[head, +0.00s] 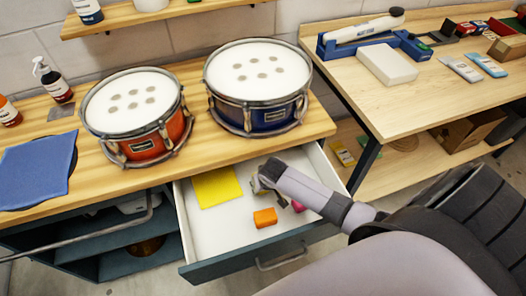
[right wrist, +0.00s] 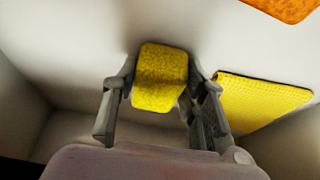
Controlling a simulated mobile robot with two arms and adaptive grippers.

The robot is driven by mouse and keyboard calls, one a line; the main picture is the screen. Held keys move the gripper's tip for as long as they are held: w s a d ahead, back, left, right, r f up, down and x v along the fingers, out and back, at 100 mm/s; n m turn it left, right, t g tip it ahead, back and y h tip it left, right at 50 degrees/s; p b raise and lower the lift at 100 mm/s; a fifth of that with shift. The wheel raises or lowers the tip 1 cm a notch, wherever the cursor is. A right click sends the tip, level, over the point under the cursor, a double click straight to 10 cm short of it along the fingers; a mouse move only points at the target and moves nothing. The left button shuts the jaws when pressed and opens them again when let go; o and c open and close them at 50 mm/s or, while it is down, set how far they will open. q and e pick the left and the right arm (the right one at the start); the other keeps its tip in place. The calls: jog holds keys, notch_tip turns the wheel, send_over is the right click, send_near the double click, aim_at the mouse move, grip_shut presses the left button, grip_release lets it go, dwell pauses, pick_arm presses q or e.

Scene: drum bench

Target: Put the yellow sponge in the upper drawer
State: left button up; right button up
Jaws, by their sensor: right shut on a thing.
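The drawer (head: 229,225) under the bench is pulled open, with a white inside and a blue-grey front. My right gripper (head: 260,185) reaches into the drawer space from the right. In the right wrist view it is shut on the yellow sponge (right wrist: 160,77), a small block between its two fingers, with white drawer walls around. The sponge is hidden or too small to make out in the head view. I cannot tell whether it touches the drawer floor. My left gripper is not in view.
In the drawer lie a flat yellow cloth (head: 217,187), an orange block (head: 265,217) and a pink item (head: 298,206), partly hidden by my arm. A red drum (head: 135,115) and a blue drum (head: 257,85) stand on the bench above. The drawer's front left floor is clear.

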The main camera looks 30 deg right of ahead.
jog(key=shift+f, duration=0.1)
jog(key=o, duration=0.8)
jog(key=shift+o, duration=0.2)
jog(key=v, duration=1.2)
jog(key=shift+p, duration=0.35)
